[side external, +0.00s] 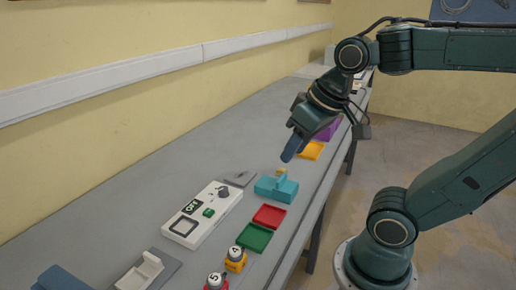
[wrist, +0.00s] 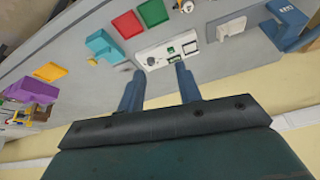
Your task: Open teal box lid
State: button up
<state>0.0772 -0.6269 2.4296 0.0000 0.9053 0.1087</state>
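The teal box (side external: 276,189) sits on the grey bench, with a raised teal piece on its top. It also shows in the wrist view (wrist: 103,46), left of my fingers. I cannot tell from these frames whether its lid is fully closed. My gripper (side external: 290,152) is above and beyond the teal box in the side view, not touching it. In the wrist view my gripper (wrist: 160,69) has its two blue fingers apart with nothing held between them.
Red (side external: 269,215) and green (side external: 254,239) trays lie in front of the teal box. A white panel (side external: 203,213) lies to its left. A yellow tray (side external: 311,150) and purple box (side external: 328,131) lie beyond. Numbered blocks (side external: 236,259) stand near the bench's edge.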

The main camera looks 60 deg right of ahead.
jog(key=w+d+m+g, duration=0.2)
jog(key=w+d+m, duration=0.2)
jog(key=w+d, duration=0.1)
jog(key=m+g, duration=0.3)
jog(key=m, duration=0.9)
send_over(281, 177)
notch_tip(281, 177, down, 10)
jog(key=f, duration=0.1)
jog(key=shift+s+r, duration=0.1)
jog(key=shift+r, duration=0.15)
jog(key=shift+f, duration=0.1)
notch_tip(281, 177, down, 14)
jog(key=shift+r, duration=0.25)
grip_shut()
